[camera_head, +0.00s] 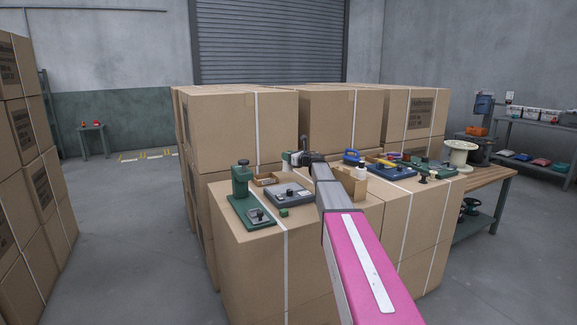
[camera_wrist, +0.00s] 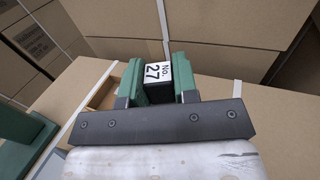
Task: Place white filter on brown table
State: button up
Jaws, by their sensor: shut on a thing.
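My gripper (camera_wrist: 157,86) is shut on a small block with a white face marked "No. 27" (camera_wrist: 155,74) and a black side, held between two green jaw pieces. I cannot tell for sure that this block is the white filter. The brown table (camera_head: 489,180), a workbench with a wooden top, stands at the right behind the boxes, well apart from my gripper.
Strapped cardboard boxes (camera_head: 250,270) carry a green press (camera_head: 242,190), a grey device (camera_head: 288,194), a white bottle (camera_head: 361,171) and blue and green tools. Taller boxes (camera_head: 240,125) stand behind. A pale spool (camera_head: 460,154) stands near the table's back. Floor is open at left.

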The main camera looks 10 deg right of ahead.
jog(key=shift+w+f, duration=0.4)
jog(key=shift+w, duration=0.15)
jog(key=shift+f, duration=1.9)
jog(key=o, duration=1)
jog(key=shift+f, duration=0.15)
jog(key=shift+s, duration=0.2)
jog(key=shift+v, duration=3.6)
jog(key=shift+d, duration=0.1)
